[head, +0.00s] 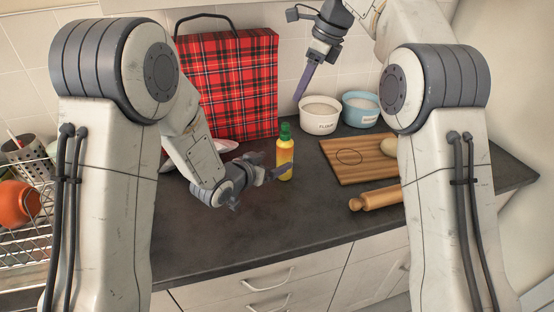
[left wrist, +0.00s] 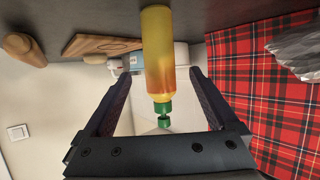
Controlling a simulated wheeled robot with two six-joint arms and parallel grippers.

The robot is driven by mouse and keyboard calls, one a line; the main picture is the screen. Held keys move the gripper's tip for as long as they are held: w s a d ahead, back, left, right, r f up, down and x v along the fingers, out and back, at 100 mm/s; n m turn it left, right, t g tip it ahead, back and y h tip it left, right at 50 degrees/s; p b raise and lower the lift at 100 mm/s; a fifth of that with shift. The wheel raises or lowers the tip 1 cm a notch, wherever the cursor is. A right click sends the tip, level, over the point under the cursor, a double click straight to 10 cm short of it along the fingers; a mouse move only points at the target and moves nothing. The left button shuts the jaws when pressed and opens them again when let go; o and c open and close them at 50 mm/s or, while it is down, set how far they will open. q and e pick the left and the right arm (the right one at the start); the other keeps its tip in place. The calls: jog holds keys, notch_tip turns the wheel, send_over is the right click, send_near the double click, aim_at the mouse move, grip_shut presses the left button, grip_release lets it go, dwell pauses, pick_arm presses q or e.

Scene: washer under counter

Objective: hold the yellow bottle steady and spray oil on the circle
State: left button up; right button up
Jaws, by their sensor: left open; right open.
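The yellow bottle (head: 285,157) with a green cap stands upright on the dark counter. In the left wrist view the bottle (left wrist: 157,60) appears between the two fingers, cap toward the palm. My left gripper (head: 279,174) is open beside the bottle's left side; I cannot tell whether a finger touches it. The left wrist view shows its fingers apart (left wrist: 160,97). My right gripper (head: 303,88) is raised at the upper middle, above the counter and left of the white bowl; it is open and holds nothing. The circle (head: 349,157) is drawn on the wooden board (head: 342,175), right of the bottle.
A red tartan bag (head: 228,85) stands behind the bottle. A white bowl (head: 319,115) and a blue bowl (head: 361,110) stand at the back. A rolling pin (head: 375,197) lies in front of the board. A dish rack (head: 28,232) is at the left. The front counter is clear.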

aim_at(289, 154)
pick_arm(q)
jog(key=x, duration=1)
jog(key=shift+d, duration=0.1)
jog(key=c, duration=1.3)
grip_shut()
pick_arm(e)
jog(key=shift+c, duration=0.6)
pick_arm(q)
jog(key=shift+r, duration=0.1)
pick_arm(e)
grip_shut()
